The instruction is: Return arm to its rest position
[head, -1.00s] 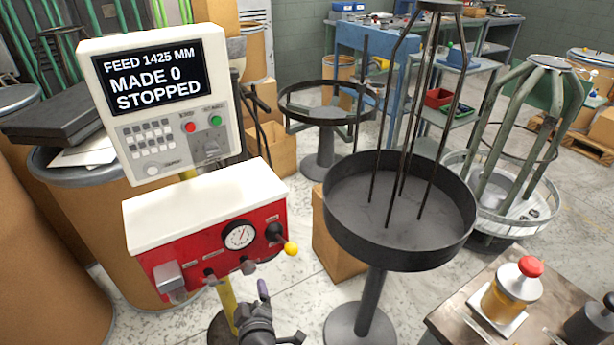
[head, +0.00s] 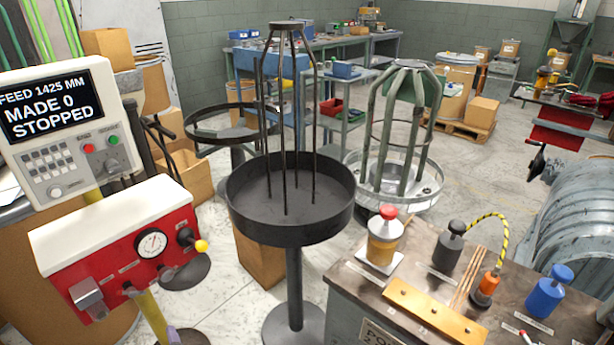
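A dark piece of what looks like my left gripper (head: 188,339) shows at the bottom edge, left of the middle, below the red control box. A small purple part shows beside it, near the yellow post. Most of this gripper and its arm are cut off by the frame, so I cannot tell whether it is open or shut. It appears apart from the control box (head: 115,215) and its yellow-tipped lever (head: 201,246). My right gripper is out of view.
The display panel (head: 62,130) reads FEED 1425 MM, MADE 0, STOPPED. A black round tray stand (head: 290,235) stands in the middle. A workbench (head: 350,283) with bottles and an orange-yellow bar is at the lower right. Open floor lies behind, towards the right.

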